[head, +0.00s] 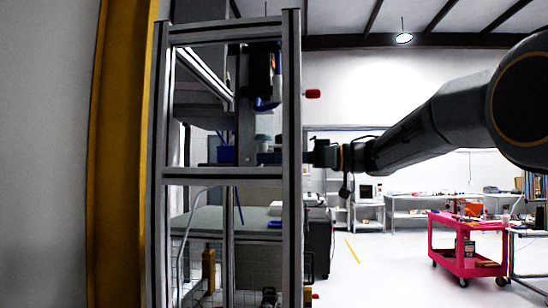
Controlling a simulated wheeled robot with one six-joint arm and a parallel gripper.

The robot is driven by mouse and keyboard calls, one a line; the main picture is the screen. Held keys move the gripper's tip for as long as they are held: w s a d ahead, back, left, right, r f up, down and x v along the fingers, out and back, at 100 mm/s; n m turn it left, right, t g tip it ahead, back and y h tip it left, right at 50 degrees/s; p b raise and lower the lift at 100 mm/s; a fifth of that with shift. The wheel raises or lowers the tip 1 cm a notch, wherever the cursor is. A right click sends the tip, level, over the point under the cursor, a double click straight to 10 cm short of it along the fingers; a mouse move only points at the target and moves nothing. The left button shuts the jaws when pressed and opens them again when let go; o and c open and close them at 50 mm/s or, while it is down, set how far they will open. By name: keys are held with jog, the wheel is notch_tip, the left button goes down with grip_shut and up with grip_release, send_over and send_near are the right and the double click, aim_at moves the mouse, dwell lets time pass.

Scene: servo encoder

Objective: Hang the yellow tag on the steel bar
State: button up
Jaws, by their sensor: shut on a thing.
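My arm reaches in from the right, and my gripper (316,154) is at the right side of the grey upright post of a metal frame. The gripper is small and dark here. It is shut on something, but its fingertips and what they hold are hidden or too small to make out. I cannot pick out the yellow tag. I cannot tell for sure which part is the steel bar.
A yellow column (118,150) is at left. A pink cart (466,245) stands on open floor at right.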

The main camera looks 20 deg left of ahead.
jog(key=o, duration=1.1)
jog(key=shift+o, duration=0.2)
jog(key=shift+f, duration=0.1)
